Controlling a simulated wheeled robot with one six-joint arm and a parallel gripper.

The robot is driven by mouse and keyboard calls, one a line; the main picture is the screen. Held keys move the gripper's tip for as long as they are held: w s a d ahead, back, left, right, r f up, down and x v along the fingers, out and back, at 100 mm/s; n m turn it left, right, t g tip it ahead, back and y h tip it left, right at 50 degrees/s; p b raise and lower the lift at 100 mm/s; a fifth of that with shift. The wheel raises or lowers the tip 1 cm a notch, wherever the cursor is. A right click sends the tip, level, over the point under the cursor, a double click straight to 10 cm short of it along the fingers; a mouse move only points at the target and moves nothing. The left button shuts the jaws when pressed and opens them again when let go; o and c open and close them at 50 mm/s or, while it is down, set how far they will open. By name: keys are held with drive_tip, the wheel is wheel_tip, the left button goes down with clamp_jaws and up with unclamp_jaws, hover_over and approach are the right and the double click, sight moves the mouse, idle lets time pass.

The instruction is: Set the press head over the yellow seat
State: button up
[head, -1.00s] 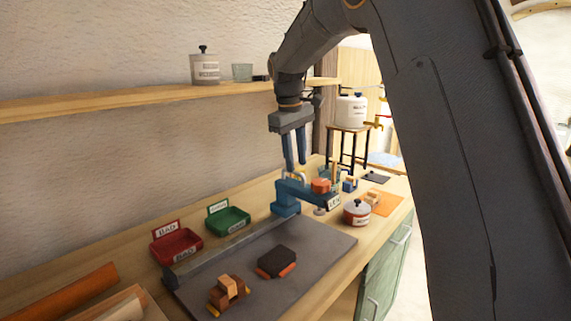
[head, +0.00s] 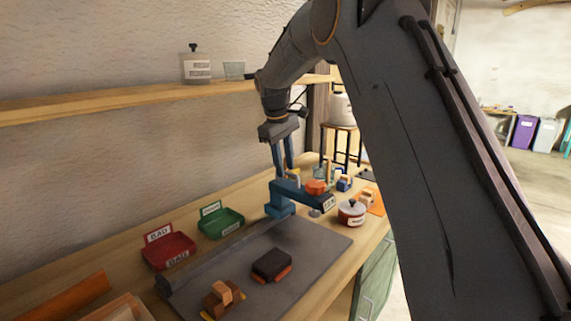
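The blue press (head: 279,207) stands at the back end of the dark grey board. Its blue arm (head: 306,197) reaches to the right, with an orange-red piece by it and a small label at its end. I take this arm to carry the press head. My gripper (head: 286,170) points down just above the arm, by a small pale upright piece. Whether its two blue fingers touch or grip that piece cannot be told. Yellow bits (head: 209,317) show under a brown block stack (head: 222,297) at the board's front; whether these are the yellow seat is unclear.
A dark block on an orange base (head: 272,264) lies on the grey board (head: 310,250). Red (head: 167,250) and green (head: 220,223) trays stand along the left. A lidded pot (head: 351,213) is right of the press. A shelf (head: 120,102) runs above.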

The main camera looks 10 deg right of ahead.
drive_tip(key=shift+d+f, duration=0.1)
drive_tip(key=shift+f, duration=0.1)
drive_tip(key=shift+c, duration=0.4)
clamp_jaws()
